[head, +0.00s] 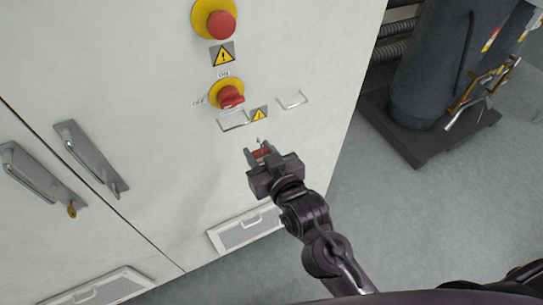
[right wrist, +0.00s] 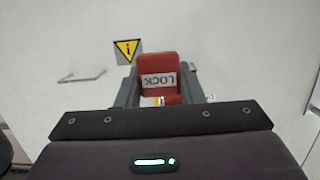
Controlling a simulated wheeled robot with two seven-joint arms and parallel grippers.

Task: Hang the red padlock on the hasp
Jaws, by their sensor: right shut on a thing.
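My right gripper (head: 262,156) is shut on the red padlock (head: 261,153), in front of the light grey cabinet and below the switches. In the right wrist view the padlock (right wrist: 158,75) sits between the two fingers (right wrist: 160,88), with its white LOCK label upside down. A thin metal bracket (head: 292,100) stands out from the cabinet, up and right of the padlock; it also shows in the right wrist view (right wrist: 82,77), apart from the padlock. Another metal piece (head: 233,121) lies under the red-and-yellow rotary switch (head: 230,96). I cannot tell for sure which is the hasp. My left gripper is out of view.
A red emergency button (head: 221,24) is above the switch. Door handles (head: 90,160) are on the left, one with a brass padlock (head: 72,209). A vent panel (head: 245,229) is below. A grey tank (head: 440,75) stands on the floor at right.

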